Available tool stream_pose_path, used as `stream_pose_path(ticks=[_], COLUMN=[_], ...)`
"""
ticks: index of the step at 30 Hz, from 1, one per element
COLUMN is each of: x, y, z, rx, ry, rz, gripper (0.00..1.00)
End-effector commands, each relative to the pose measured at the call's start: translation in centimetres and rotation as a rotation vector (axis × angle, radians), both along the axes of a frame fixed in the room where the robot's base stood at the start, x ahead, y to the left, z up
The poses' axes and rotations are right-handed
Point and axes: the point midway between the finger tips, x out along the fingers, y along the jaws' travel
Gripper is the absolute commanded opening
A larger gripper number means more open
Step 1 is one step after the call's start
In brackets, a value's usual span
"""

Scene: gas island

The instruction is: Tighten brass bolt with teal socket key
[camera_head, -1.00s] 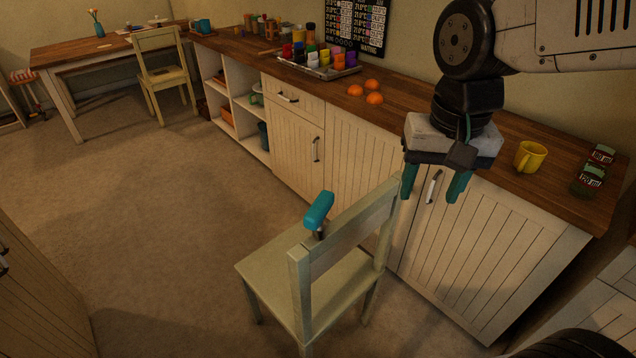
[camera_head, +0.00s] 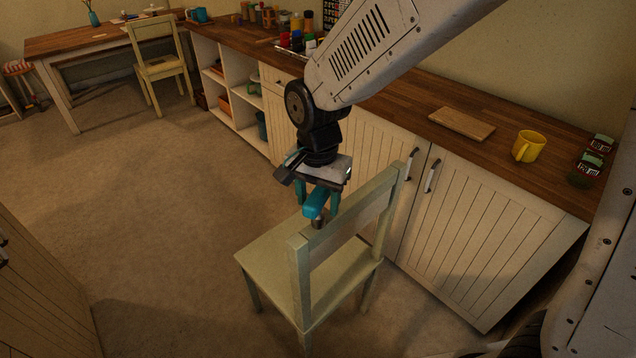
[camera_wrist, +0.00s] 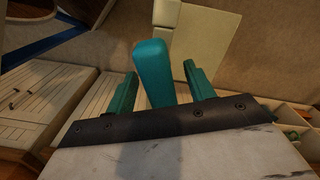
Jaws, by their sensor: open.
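The teal socket key (camera_head: 316,204) stands upright over the seat of the pale green chair (camera_head: 268,250), with its teal handle on top and a grey shank below. My gripper (camera_head: 319,199) is open at the key, pointing down. In the wrist view the teal handle (camera_wrist: 153,72) stands between my two teal fingers (camera_wrist: 158,85), nearer the left finger, with gaps on both sides. I cannot tell whether the handle is fully within the jaws in depth. The brass bolt is not visible in either view.
The chair's backrest (camera_head: 350,222) rises close to the right of my gripper. The counter (camera_head: 405,108) behind carries a wooden board (camera_head: 461,123), a yellow mug (camera_head: 528,146) and dark labelled packs (camera_head: 590,165). Open floor (camera_head: 130,200) lies to the left.

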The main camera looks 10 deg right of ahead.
Motion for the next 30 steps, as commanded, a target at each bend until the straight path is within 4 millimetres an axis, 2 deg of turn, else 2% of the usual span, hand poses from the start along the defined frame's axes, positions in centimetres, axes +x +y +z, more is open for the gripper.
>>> stream_pose_path(ticks=[3, 7, 17, 22, 23, 24, 25, 27, 30], x=[0.0, 0.0, 0.0, 0.0, 0.0, 0.0, 0.0, 0.0, 0.0], y=[0.0, 0.0, 0.0, 0.0, 0.0, 0.0, 0.0, 0.0, 0.0], z=[-1.6, -2.6, -2.9, -2.9, -2.9, -2.8, -2.8, -2.8, -2.8], rx=[-0.001, 0.000, 0.000, 0.001, 0.000, 0.000, 0.001, 0.001, 0.000], ry=[0.002, 0.000, 0.000, -0.001, 0.000, 0.000, -0.001, -0.001, -0.001], rz=[0.000, 0.000, 0.001, 0.001, 0.001, 0.001, 0.001, 0.001, 0.001], gripper=[0.54, 0.54, 0.54, 0.06, 0.02, 0.02, 0.19, 0.00, 0.00])
